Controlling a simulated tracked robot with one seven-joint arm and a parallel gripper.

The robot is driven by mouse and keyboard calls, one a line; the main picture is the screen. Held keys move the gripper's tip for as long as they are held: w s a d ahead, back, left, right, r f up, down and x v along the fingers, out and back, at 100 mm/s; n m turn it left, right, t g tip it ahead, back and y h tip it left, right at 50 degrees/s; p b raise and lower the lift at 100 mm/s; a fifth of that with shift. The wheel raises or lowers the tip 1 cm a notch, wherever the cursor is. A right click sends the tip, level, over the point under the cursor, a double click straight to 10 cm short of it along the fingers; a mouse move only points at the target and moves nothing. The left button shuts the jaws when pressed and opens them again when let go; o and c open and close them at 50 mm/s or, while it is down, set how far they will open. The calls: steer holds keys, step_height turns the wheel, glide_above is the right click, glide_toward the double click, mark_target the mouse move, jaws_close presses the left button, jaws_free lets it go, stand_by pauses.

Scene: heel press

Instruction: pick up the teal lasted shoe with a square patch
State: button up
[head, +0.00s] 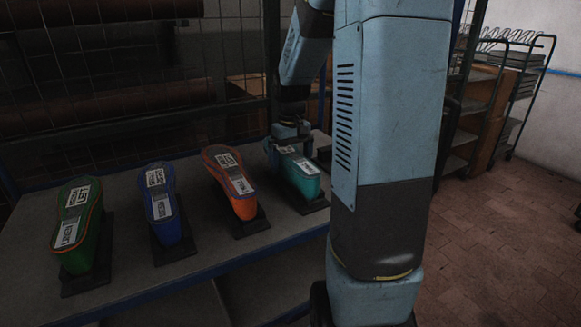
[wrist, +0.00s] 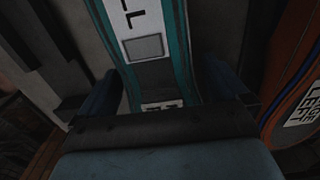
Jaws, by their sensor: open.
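The teal lasted shoe (head: 300,178) stands on a dark stand on the bench, just left of my arm in the head view. In the wrist view the teal shoe (wrist: 180,35) runs down the middle, with white labels and a grey square patch (wrist: 143,46) on its upward-facing side. My gripper (head: 291,142) is over the far part of the shoe. In the wrist view my gripper (wrist: 163,88) is open, one finger on each side of the shoe. I cannot tell whether the fingers touch it. My gripper hides part of the shoe.
An orange shoe (head: 231,178), a blue shoe (head: 162,205) and a green shoe (head: 75,225) stand to the left on the bench (head: 205,262). The orange shoe (wrist: 297,95) is close at the right in the wrist view. A wire mesh (head: 100,90) rises behind.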

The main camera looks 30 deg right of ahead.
steer(key=shift+c, duration=0.4)
steer(key=c, duration=1.5)
steer(key=shift+r, duration=0.1)
steer(key=shift+c, duration=0.2)
steer(key=shift+r, duration=0.35)
step_height(320, 180, up, 2)
steer(key=shift+r, duration=0.2)
steer(key=s+r, duration=0.4)
steer(key=r, duration=0.1)
steer(key=shift+s+a+r, duration=0.1)
steer(key=shift+s+a, duration=0.1)
steer(key=s+r, duration=0.4)
steer(key=s, duration=0.5)
steer(key=shift+s+a+r, duration=0.25)
steer(key=shift+a, duration=0.15)
